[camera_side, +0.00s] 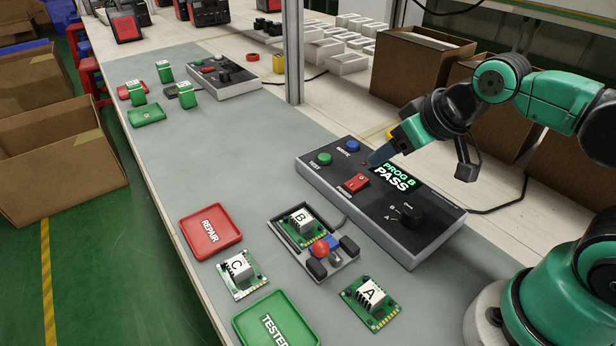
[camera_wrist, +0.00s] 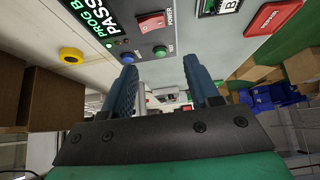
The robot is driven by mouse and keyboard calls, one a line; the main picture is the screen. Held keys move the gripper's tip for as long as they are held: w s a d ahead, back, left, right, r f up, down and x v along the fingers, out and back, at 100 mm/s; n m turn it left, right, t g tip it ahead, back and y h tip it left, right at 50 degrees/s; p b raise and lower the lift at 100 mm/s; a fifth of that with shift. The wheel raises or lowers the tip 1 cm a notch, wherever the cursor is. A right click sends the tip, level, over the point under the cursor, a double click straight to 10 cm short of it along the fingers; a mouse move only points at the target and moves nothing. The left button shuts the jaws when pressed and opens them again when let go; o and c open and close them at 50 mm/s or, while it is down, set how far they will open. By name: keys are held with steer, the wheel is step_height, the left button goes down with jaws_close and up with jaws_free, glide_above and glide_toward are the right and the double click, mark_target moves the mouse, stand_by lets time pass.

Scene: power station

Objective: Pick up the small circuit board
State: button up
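Three small green circuit boards with white blocks are near the front: board B (camera_side: 304,226) sits in a dark test fixture (camera_side: 336,262), board C (camera_side: 240,270) lies left of it, and board A (camera_side: 371,299) lies right of it. My gripper (camera_side: 378,157) is above the black-and-grey control box (camera_side: 372,203), behind the boards and apart from them. In the wrist view, my gripper (camera_wrist: 160,72) shows two blue fingers spread with nothing between them. Part of the board marked B (camera_wrist: 229,5) shows at the top edge there.
A red REPAIR tray (camera_side: 209,231) and a green TESTED tray (camera_side: 276,323) lie on the grey mat. The control box display reads PROG B PASS. A metal post (camera_side: 293,50) stands behind. Cardboard boxes (camera_side: 418,67) are at the back right. The mat's middle is clear.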

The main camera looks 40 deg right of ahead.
steer(key=shift+o, duration=1)
steer(key=n+g+y, duration=0.4)
steer(key=n+g, duration=0.3)
steer(key=n, duration=0.9)
glide_toward(302, 217)
steer(key=shift+d+x, duration=0.25)
steer(key=shift+x, duration=1)
steer(key=shift+a+f+n, duration=0.2)
steer(key=shift+f+n, duration=0.15)
steer(key=shift+n, duration=0.35)
steer(key=shift+a+f+n+y, duration=0.3)
steer(key=shift+f, duration=0.25)
steer(key=shift+x, duration=2.45)
